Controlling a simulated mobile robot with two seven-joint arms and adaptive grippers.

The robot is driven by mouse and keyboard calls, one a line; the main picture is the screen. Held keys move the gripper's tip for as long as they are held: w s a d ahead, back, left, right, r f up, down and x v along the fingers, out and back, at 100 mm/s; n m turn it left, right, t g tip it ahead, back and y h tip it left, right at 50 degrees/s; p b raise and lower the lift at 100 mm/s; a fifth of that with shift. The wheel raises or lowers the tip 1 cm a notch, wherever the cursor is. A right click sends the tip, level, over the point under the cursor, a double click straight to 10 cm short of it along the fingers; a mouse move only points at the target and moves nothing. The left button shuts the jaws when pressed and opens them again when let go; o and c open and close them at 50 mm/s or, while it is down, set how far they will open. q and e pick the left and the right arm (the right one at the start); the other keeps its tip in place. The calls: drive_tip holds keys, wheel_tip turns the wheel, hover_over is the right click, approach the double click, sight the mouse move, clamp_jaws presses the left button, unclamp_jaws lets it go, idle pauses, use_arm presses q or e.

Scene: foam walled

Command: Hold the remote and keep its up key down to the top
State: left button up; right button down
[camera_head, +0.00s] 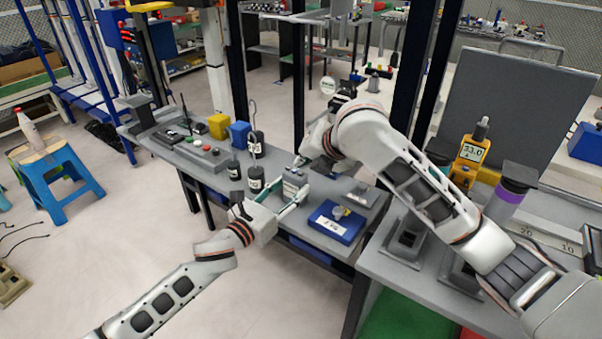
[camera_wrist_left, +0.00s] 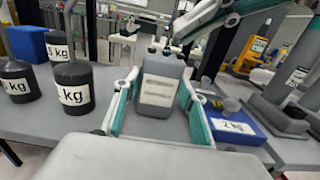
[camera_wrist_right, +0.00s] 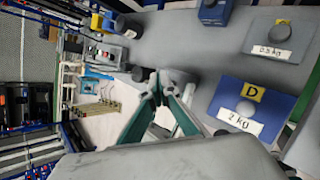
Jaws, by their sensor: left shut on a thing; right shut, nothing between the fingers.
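The remote (camera_wrist_left: 158,85) is a grey box with a pale label, upright between the fingers of my left gripper (camera_wrist_left: 157,100), which is shut on it. In the head view the remote (camera_head: 294,184) is held over the grey bench, with my left gripper (camera_head: 283,196) coming from the lower left. My right gripper (camera_head: 300,160) is shut and empty, its fingertips close to the remote's top. Its teal fingers (camera_wrist_right: 156,88) meet in the right wrist view. I cannot tell whether the fingertips touch a key; the key face is hard to make out.
Black kg weights (camera_wrist_left: 73,88) stand left of the remote. A blue 2 kg block (camera_head: 337,222) sits right on the bench. A control box with buttons (camera_head: 205,154) and yellow and blue blocks (camera_head: 219,126) lie further left. A yellow gauge (camera_head: 470,155) stands at right.

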drive_tip(key=shift+f, duration=0.1)
idle(0.5)
drive_tip(key=shift+f, duration=0.35)
drive_tip(key=shift+f, duration=0.3)
idle(0.5)
idle(4.4)
drive_tip(key=shift+r, duration=0.75)
drive_tip(key=shift+r, duration=2.5)
